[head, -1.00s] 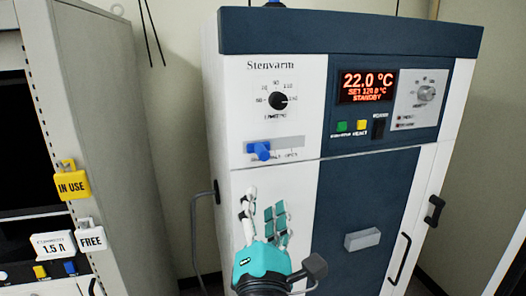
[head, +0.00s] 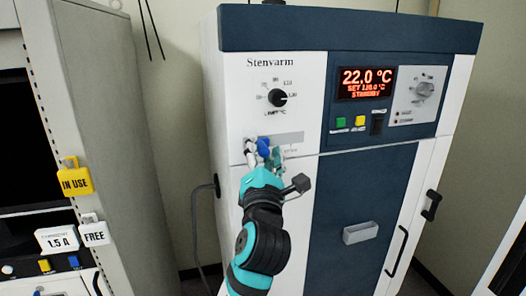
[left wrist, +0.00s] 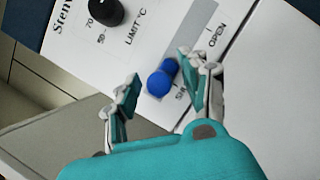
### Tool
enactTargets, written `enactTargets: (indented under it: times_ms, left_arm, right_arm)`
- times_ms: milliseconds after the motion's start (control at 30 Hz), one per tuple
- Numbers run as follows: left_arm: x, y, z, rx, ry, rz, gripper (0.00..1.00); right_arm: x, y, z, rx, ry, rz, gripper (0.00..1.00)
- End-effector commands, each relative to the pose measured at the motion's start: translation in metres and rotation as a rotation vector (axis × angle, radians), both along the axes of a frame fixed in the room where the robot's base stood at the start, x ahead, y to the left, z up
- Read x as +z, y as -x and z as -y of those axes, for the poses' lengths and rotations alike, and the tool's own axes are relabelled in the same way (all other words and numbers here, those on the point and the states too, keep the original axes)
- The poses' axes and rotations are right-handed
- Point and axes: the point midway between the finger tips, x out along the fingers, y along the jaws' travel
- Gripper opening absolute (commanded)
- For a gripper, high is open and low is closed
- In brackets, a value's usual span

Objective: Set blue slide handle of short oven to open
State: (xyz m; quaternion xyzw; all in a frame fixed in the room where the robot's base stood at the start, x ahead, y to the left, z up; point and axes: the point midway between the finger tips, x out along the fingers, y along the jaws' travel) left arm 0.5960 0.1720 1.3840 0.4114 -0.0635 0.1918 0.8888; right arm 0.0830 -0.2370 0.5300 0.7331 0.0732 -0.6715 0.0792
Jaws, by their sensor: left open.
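The short oven (head: 290,190) is a white and dark blue cabinet marked Stenvarm. Its blue slide handle (head: 264,146) is a round knob in a grey slot, toward the slot's left part in the head view. In the left wrist view the blue handle (left wrist: 163,77) lies by a partly hidden label starting "SH", with "OPEN" farther along. My left gripper (head: 263,153) is open at the handle, with fingers on both sides of it in the left wrist view (left wrist: 166,84). I cannot tell whether a finger touches it. My right gripper is not in view.
A black limit dial (head: 278,97) sits above the slot. A display (head: 366,84) reads 22.0 °C and standby, with green and yellow buttons below. A grey cabinet (head: 120,150) with tags stands at left. The oven's door handle (head: 398,255) is at right.

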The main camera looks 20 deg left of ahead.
Motion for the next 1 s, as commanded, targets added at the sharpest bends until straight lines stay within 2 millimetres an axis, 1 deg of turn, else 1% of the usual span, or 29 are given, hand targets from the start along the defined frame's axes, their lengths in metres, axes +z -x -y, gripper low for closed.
enactTargets:
  times_ms: [67,167,400,433,767,867,1000]
  left_arm:
    - [0.0,0.0,0.0,0.0,0.0,0.0,0.46]
    - [0.0,0.0,0.0,0.0,0.0,0.0,0.34]
    - [0.0,0.0,0.0,0.0,0.0,0.0,0.03]
    - [0.0,0.0,0.0,0.0,0.0,0.0,0.0]
    - [-0.001,-0.001,0.001,0.0,0.0,-0.001,0.0]
    - [-0.001,-0.008,0.011,-0.001,0.002,-0.003,0.0]
    - [0.0,-0.024,0.036,-0.001,0.002,-0.004,0.0]
  right_arm:
    - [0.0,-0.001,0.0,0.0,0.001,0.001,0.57]
    - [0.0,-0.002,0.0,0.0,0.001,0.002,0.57]
    - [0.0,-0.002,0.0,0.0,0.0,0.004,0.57]
    - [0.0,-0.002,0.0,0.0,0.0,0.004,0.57]
    - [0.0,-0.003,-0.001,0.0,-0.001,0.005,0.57]
    - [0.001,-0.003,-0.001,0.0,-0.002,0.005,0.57]
    - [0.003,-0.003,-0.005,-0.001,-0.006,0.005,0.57]
